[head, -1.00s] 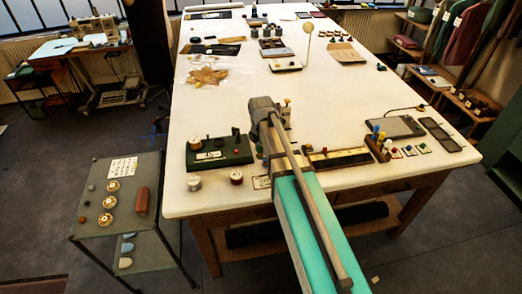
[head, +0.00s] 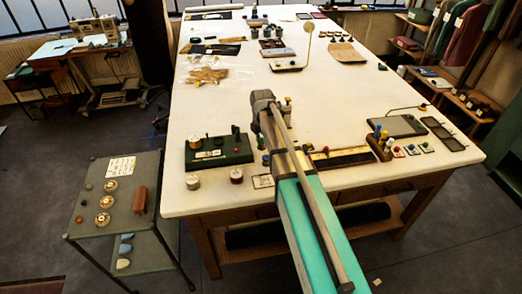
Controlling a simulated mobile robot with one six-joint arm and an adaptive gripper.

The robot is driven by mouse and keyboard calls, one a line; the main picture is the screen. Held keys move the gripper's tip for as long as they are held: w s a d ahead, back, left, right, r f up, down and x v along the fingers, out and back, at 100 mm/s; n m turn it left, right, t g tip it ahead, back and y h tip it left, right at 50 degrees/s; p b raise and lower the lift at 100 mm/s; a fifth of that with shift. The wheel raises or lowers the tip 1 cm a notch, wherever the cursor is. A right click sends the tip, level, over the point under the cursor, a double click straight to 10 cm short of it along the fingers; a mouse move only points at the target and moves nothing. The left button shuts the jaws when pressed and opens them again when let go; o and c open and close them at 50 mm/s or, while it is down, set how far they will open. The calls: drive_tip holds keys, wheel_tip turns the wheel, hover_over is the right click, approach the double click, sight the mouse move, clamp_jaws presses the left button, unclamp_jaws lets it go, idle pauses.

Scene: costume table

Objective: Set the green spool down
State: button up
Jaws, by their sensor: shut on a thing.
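My gripper (head: 262,101) is over the near middle of the white table (head: 345,95), seen from behind along my arm. Its fingers and what they hold are hidden by the wrist. No green spool can be made out in this view. A dark green board (head: 208,160) stands left of my arm, with a pale spool (head: 195,142) at its left end and small dark pegs at its right. A small post with a pale top (head: 287,110) shows just right of my gripper.
Right of my arm lie a long dark tray (head: 342,158), a wooden block with coloured pegs (head: 378,148) and a grey pad (head: 397,126). A thin stand with a round top (head: 309,35) rises farther back.

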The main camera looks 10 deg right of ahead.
drive_tip(key=b, duration=0.6)
hover_over(263, 152)
drive_tip(key=s, duration=0.1)
drive_tip(key=f, duration=0.6)
drive_tip(key=shift+a+f, duration=0.1)
drive_tip(key=shift+a, duration=0.1)
drive_tip(key=shift+w+d+f+b, duration=0.1)
drive_tip(key=shift+w+f+b, duration=0.35)
drive_tip(key=shift+f, duration=0.2)
drive_tip(key=shift+f+b, duration=1.35)
drive_tip(key=shift+s+f, duration=0.1)
drive_tip(key=shift+f, duration=0.05)
drive_tip(key=o, duration=0.9)
